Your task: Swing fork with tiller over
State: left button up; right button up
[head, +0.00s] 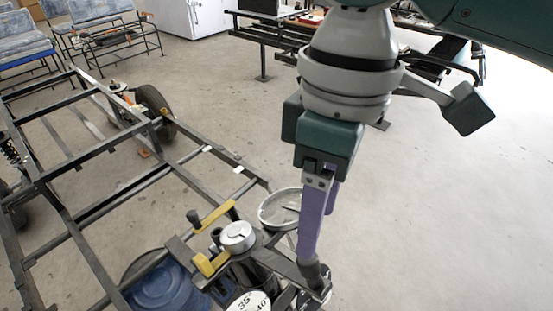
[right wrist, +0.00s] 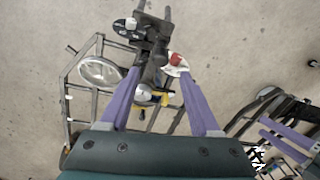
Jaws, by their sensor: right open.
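The fork with its tiller stands at the front end of a black tube frame (head: 85,210). In the head view it has a silver round cap (head: 237,236), yellow levers (head: 217,214) and a dark tiller arm (head: 290,268) reaching to the lower right. My right gripper (head: 306,260) points down with purple fingers beside the dark grip at the arm's end. In the right wrist view its fingers (right wrist: 158,76) are spread, with dark tiller parts (right wrist: 152,62) between or below them; contact cannot be told.
A white dial marked 35 and 40 (head: 247,302) lies below the tiller. A round glass-like lamp (head: 281,208) sits beside the fork. A blue round lid (head: 165,292) is under the frame. A wheel (head: 155,110) and benches (head: 110,35) stand behind.

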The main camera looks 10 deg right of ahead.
jog(key=f, duration=0.8)
jog(key=shift+s+a+f+b, duration=0.2)
jog(key=shift+s+a+b, duration=0.15)
jog(key=shift+s, duration=0.05)
grip_shut()
dwell(0.8)
